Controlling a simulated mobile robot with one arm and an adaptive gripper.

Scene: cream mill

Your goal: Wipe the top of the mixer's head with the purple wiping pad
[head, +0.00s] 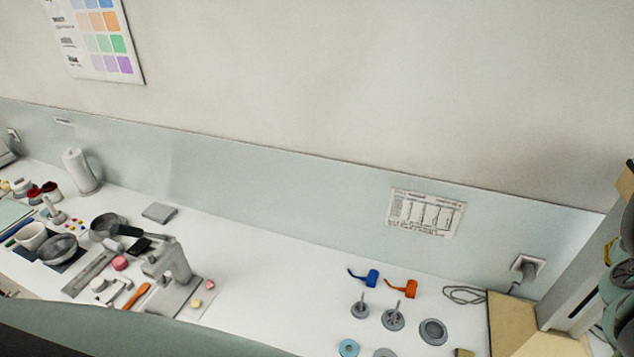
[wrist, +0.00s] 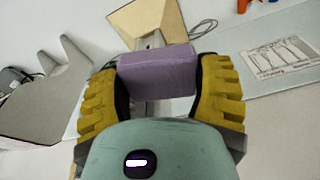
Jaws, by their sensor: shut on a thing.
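The purple wiping pad (wrist: 157,72) is a block held between the two yellow, ridged fingers of my gripper (wrist: 158,84) in the wrist view. My gripper is shut on it, with a finger against each side. The grey mixer (head: 168,265) appears to be the upright machine on the white counter, left of centre in the head view. A pale grey shape with two points (wrist: 45,95) lies left of the pad in the wrist view; I cannot tell whether it is the mixer. Pad and gripper fingers are not visible in the head view.
Bowls (head: 58,247), a paper towel roll (head: 80,171) and small tools crowd the counter's left. Blue (head: 364,277) and orange (head: 402,288) pieces and grey round parts (head: 433,331) stand at right. The counter between is mostly clear. A cable (head: 465,294) runs to the wall socket.

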